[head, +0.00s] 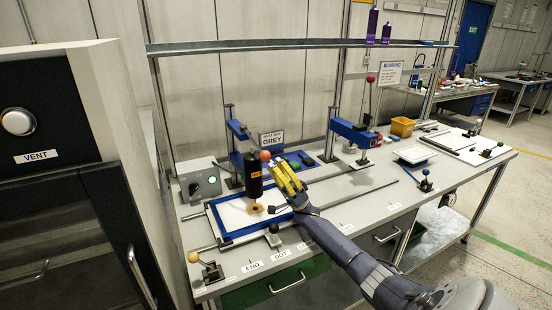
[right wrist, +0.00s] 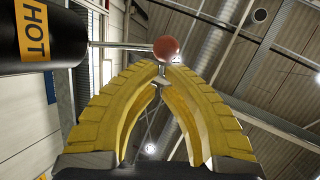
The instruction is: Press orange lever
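A lever with an orange-red ball (head: 265,155) sticks out sideways from a black cylinder (head: 253,178) on the blue press at the left of the bench. In the right wrist view the ball (right wrist: 166,48) sits on a thin metal rod from the cylinder, which bears a yellow HOT label (right wrist: 35,30). My right gripper (head: 280,164) has yellow ribbed fingers; their tips come together just beside the ball. The ball is beyond the tips, not between them; I cannot tell whether they touch it. My left gripper is not in view.
A blue-framed tray (head: 226,236) lies below the cylinder. A toggle with a yellow-orange knob (head: 193,257) stands at the bench's front left corner. A second blue press (head: 355,132) stands to the right. A grey switch box (head: 200,184) is at the left.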

